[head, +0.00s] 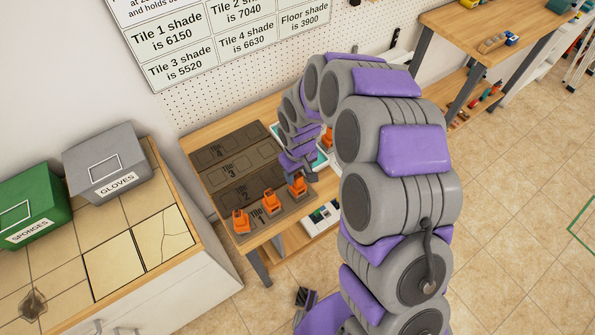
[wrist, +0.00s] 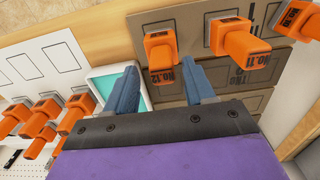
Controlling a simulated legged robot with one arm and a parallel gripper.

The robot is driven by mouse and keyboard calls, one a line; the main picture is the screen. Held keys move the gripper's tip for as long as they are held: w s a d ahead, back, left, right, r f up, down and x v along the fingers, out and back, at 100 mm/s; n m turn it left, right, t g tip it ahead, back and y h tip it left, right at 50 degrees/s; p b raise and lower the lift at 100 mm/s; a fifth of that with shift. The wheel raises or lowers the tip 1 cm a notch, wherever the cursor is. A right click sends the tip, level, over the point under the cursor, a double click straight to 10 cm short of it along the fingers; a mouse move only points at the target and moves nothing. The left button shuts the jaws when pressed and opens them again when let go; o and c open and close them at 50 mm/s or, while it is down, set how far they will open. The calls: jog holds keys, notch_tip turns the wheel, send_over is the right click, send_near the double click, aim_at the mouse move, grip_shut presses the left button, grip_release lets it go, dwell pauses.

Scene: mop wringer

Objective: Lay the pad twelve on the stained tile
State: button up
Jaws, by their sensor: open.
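Pad twelve (wrist: 160,50) is an orange block marked No.12. It stands on the dark board (head: 228,160) at the end of a row, closest to the teal-lined tray. In the head view pad twelve (head: 298,184) is just below my gripper (head: 298,168). In the wrist view my gripper (wrist: 162,78) is open, with one blue finger toward each side of the pad. I cannot tell how deep the fingers reach around it. The stained tile (head: 33,303), with a dark brown blotch, is on the counter at the lower left.
Pad eleven (wrist: 240,40) and pad ten (wrist: 298,20) stand in the same row. Several other orange blocks (wrist: 45,115) are beyond the teal-lined tray (wrist: 108,72). The counter also holds a cracked tile (head: 163,238), a green sponges bin (head: 30,205) and a grey gloves bin (head: 105,160).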

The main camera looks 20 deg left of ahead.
notch_tip(320, 180, up, 12)
jog(key=p, duration=0.2)
jog(key=s+d+r+m, duration=0.2)
jog(key=s+d+r, duration=0.2)
jog(key=d+r, duration=0.4)
jog(key=s+d+r+m+g, duration=0.1)
jog(key=s+d+r+m, duration=0.2)
jog(key=s+d, duration=0.6)
jog(key=s+d+r+m, duration=0.3)
jog(key=s+d, duration=0.7)
jog(key=s, duration=0.4)
jog(key=shift+m+g, duration=0.4)
jog(key=shift+m, duration=0.5)
jog(key=shift+f, duration=0.1)
